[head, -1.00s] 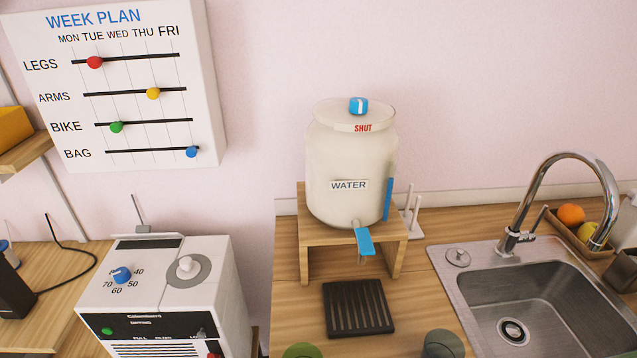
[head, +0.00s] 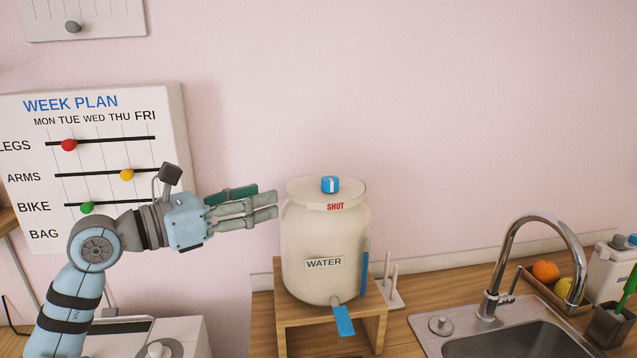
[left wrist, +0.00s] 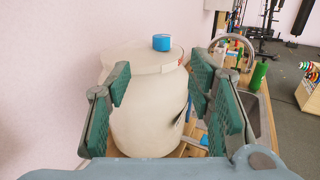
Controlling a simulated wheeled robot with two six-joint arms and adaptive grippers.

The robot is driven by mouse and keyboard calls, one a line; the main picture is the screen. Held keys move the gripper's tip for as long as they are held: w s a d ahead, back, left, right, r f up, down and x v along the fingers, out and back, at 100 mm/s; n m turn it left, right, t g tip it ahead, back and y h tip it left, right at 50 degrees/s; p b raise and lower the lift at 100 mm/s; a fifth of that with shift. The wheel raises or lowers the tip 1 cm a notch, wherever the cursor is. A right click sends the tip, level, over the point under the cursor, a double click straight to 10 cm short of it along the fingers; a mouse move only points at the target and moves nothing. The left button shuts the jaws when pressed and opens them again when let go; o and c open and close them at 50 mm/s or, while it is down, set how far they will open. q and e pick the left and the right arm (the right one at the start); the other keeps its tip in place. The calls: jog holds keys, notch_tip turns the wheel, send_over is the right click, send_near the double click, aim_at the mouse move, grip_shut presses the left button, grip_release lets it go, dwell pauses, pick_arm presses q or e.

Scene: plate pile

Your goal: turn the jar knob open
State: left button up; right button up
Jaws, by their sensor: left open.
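The water jar (head: 325,240) is cream, with a WATER label, and stands upright on a small wooden stand (head: 294,317). A blue knob (head: 330,185) with a white mark sits on top of its lid, above a red SHUT label (head: 335,207). My left gripper (head: 275,202) is open and empty, just left of the jar near lid height, with its fingers pointing right. In the left wrist view the jar (left wrist: 145,110) shows between the open fingers, and the knob (left wrist: 161,42) appears above them. My right gripper is not in view.
A blue tap lever (head: 344,320) sticks out low at the jar's front. A curved faucet (head: 540,222) and sink (head: 490,335) are to the right. The week plan board (head: 160,105) hangs behind my left arm. The space above the jar is clear.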

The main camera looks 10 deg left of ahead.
aim_at(323, 181)
pick_arm(q)
jog(key=p+x, duration=0.3)
jog(key=x, duration=1)
jog(key=shift+w+d, duration=0.15)
jog(key=shift+d, duration=0.15)
jog(key=shift+c, duration=0.4)
grip_shut()
jog(key=n+t+y+p, duration=0.1)
jog(key=p, duration=0.1)
jog(key=n+y+p, duration=0.1)
jog(key=p, duration=0.1)
jog(key=n+t+y+p, duration=0.1)
jog(key=y+p, duration=0.1)
jog(key=shift+d+r+t, duration=0.3)
jog(key=shift+d, duration=0.1)
jog(key=shift+s+f+n+t+y+b, duration=0.1)
jog(key=shift+f+n+t+y+b, duration=0.1)
jog(key=shift+n+y, duration=0.3)
jog(key=shift+s+f+n+t+y+b, duration=0.1)
jog(key=shift+s+n+t+y+b, duration=0.15)
jog(key=shift+y, duration=0.45)
jog(key=shift+w+r, duration=0.1)
jog(key=shift+w, duration=0.05)
jog(key=shift+o, duration=0.4)
grip_release()
